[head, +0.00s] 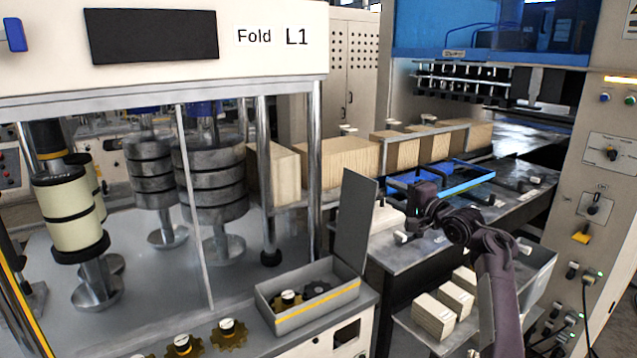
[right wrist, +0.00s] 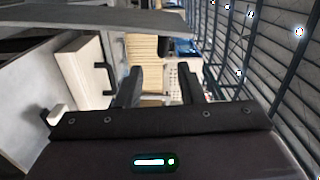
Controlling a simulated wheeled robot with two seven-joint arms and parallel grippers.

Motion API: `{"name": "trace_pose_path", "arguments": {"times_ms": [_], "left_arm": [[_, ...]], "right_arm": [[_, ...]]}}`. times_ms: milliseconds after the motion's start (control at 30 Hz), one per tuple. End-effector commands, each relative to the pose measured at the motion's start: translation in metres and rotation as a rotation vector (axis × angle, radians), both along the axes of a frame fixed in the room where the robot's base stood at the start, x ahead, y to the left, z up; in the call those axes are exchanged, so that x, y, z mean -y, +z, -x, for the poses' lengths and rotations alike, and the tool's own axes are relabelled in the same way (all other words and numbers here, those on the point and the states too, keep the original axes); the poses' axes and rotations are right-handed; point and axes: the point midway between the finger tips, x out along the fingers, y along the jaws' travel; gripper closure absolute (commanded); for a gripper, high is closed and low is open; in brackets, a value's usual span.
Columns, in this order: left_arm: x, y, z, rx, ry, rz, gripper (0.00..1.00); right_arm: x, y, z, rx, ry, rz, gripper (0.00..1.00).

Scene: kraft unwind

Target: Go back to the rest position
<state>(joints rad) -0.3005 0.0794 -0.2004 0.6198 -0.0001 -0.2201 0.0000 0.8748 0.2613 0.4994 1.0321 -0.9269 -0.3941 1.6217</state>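My right arm comes in from the lower right in the head view. Its dark gripper (head: 424,200) is above the grey metal worktable, beside a blue-edged frame (head: 445,183); its fingertips are hard to make out there. In the right wrist view the two fingers of the right gripper (right wrist: 158,82) stand apart with nothing between them, so it is open and empty. My left gripper is not in view.
A machine marked Fold L1 (head: 270,37) with stacked rollers stands at left. An open grey box (head: 312,306) with dark parts sits in front, beside yellow gears (head: 228,333). Pale blocks (head: 433,315) lie on a lower tray near my right arm. A control panel (head: 607,150) stands at right.

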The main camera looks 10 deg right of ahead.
Motion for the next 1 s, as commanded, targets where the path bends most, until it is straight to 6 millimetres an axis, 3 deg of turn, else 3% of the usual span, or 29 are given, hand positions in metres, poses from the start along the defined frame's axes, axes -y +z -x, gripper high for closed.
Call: {"name": "trace_pose_path", "arguments": {"times_ms": [133, 267, 400, 467, 600, 700, 800, 1000], "left_arm": [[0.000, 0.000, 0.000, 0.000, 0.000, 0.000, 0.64], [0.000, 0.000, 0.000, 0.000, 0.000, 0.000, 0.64], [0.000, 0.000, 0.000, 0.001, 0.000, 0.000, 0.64], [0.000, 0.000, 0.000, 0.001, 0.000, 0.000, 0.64], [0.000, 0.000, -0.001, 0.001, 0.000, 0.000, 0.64], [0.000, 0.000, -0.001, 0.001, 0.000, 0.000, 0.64], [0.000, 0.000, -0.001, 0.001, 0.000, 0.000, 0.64], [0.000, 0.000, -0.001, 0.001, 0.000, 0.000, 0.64]], "right_arm": [[-0.001, -0.029, 0.005, -0.042, -0.026, 0.098, 0.66], [-0.007, -0.093, 0.027, -0.144, -0.071, 0.364, 0.66], [-0.024, -0.170, 0.074, -0.283, -0.068, 0.723, 0.66], [-0.034, -0.197, 0.100, -0.338, -0.041, 0.862, 0.66], [-0.066, -0.249, 0.173, -0.455, 0.072, 1.139, 0.66], [-0.092, -0.273, 0.231, -0.525, 0.190, 1.288, 0.66], [-0.113, -0.284, 0.281, -0.573, 0.307, 1.382, 0.66], [-0.142, -0.290, 0.352, -0.622, 0.493, 1.466, 0.66]]}}
